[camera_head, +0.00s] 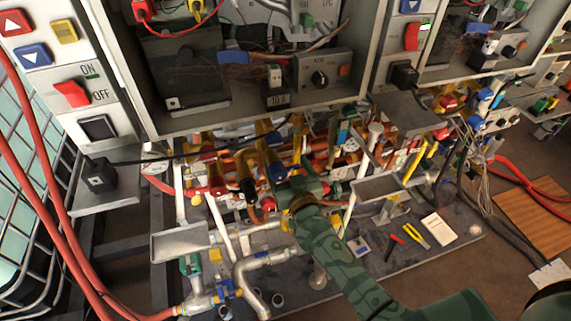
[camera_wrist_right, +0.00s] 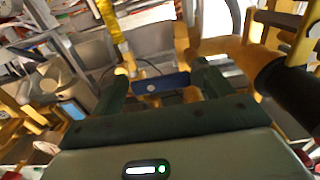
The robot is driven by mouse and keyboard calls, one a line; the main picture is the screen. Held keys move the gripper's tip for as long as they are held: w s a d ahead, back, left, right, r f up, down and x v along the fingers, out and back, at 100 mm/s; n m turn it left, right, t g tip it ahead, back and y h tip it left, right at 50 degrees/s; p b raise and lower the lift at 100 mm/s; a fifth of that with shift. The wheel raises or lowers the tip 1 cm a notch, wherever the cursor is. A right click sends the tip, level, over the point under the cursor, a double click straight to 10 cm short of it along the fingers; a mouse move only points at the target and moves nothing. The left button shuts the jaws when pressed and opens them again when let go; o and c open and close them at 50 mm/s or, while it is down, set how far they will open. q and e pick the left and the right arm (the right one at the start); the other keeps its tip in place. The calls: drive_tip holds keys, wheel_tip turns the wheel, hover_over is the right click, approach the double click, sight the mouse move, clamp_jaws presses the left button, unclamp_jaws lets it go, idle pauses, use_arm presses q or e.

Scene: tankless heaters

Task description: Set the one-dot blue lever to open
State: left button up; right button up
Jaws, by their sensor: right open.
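The blue lever (camera_wrist_right: 168,82) shows in the right wrist view as a short blue bar with one pale dot near its left part. It lies roughly crosswise between the two dark green fingers of my right gripper (camera_wrist_right: 161,72). The fingers are apart, one to each side of the lever; I cannot tell whether either touches it. In the head view my right gripper (camera_head: 291,180) is down among the pipes below the open cabinet, and its fingertips and the lever there are hard to make out. My left gripper is out of view.
Yellow pipes (camera_wrist_right: 225,47) and a black cylinder (camera_wrist_right: 283,84) crowd the gripper's right side. In the head view, a cabinet (camera_head: 330,68) hangs above the pipes. Pliers (camera_head: 415,236) and a white card (camera_head: 438,228) lie on the grey board. Red hoses (camera_head: 42,165) run along the left.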

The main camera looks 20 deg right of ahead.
drive_tip(key=shift+w, duration=0.9)
drive_tip(key=c, duration=1.4)
